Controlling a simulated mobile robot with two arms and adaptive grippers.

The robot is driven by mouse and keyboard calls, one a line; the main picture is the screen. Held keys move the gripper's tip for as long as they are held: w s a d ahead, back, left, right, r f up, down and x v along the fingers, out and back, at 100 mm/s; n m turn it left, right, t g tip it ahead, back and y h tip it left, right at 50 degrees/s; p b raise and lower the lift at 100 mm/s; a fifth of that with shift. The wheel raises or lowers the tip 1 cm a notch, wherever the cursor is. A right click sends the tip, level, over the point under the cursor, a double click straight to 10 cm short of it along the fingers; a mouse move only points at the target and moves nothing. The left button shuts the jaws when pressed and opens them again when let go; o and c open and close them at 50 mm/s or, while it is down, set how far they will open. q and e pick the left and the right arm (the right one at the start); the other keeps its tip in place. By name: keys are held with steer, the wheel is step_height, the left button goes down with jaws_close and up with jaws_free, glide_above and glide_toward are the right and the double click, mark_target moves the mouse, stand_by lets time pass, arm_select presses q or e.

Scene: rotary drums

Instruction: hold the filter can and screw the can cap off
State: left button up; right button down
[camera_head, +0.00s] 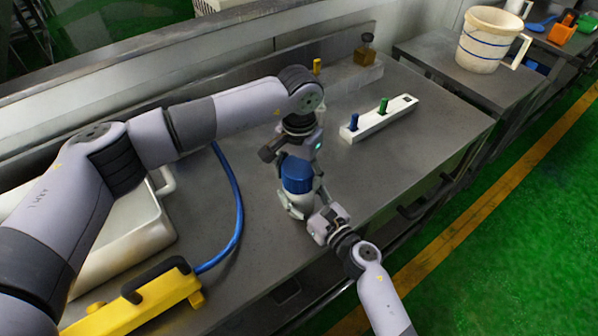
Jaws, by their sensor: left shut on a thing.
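The filter can stands upright at the front middle of the grey worktable, with its blue can cap (297,174) on top. My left gripper (296,154) comes down from above and is shut on the blue can cap. My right gripper (299,204) reaches in from the lower right at the lower part of the can. Its fingers are beside the can, and I cannot tell whether they grip it. The can's body is mostly hidden by the grippers.
A white block (378,119) with a blue and a green peg lies to the right. A blue hose (238,215) runs left of the can to a yellow tool (135,306). A pale case (125,235) is at left. A white bucket (488,40) stands on a farther table.

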arm_select(q)
steer(key=n, duration=0.2)
steer(key=shift+n, duration=0.4)
steer(key=shift+c, duration=0.4)
steer(key=n, duration=2.4)
steer(key=shift+r, duration=0.1)
steer(key=n, duration=1.9)
steer(key=shift+n, duration=0.3)
steer(key=n, duration=0.7)
steer(key=shift+n, duration=0.4)
steer(key=shift+r, duration=0.2)
